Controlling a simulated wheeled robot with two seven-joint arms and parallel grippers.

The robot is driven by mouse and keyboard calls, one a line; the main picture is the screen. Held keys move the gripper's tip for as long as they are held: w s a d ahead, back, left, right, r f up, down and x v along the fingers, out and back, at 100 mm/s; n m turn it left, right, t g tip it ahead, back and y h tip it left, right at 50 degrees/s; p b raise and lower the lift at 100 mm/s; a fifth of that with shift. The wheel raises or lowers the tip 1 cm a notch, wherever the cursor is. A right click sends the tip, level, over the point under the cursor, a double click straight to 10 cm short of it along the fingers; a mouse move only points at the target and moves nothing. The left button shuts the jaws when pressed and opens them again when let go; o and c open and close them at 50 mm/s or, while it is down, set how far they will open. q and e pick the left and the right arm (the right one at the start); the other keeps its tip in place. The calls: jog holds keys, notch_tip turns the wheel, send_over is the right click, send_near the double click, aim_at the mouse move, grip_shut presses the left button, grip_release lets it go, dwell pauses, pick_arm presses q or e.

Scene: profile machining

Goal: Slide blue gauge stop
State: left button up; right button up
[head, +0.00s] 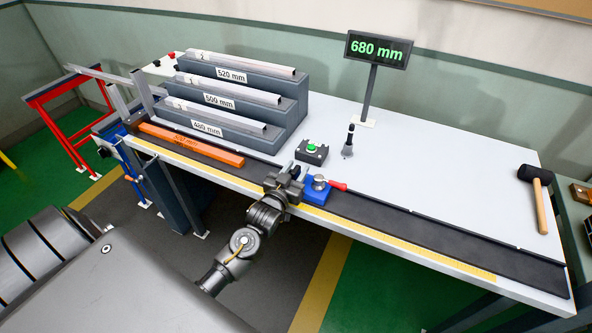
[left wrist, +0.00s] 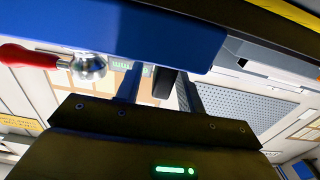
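The blue gauge stop (head: 318,191) sits on the dark rail near the front edge of the bench. It has a round metal knob and a red handle (head: 337,185) pointing right. My left gripper (head: 291,172) is just left of the stop, low over the rail; whether they touch is unclear. In the left wrist view the blue body (left wrist: 150,35) crosses the top, with the red handle (left wrist: 28,57) at left. The left fingers (left wrist: 160,90) stand apart, with nothing clearly held between them. My right gripper is not in view.
An orange bar (head: 190,145) lies at the left of the rail (head: 430,229). The rail right of the stop is clear. A stepped rack (head: 285,95) holds profiles behind. A green button box (head: 311,152) and a display reading 680 mm (head: 378,50) stand behind; a mallet (head: 538,195) lies right.

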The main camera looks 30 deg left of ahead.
pick_arm(q)
jog(key=shift+s+f, duration=0.15)
jog(key=shift+s, duration=0.35)
jog(key=s+d+b, duration=0.1)
jog(key=s+b, duration=0.1)
jog(key=s, duration=0.7)
jog(key=shift+s, duration=0.4)
jog(key=shift+d, duration=0.1)
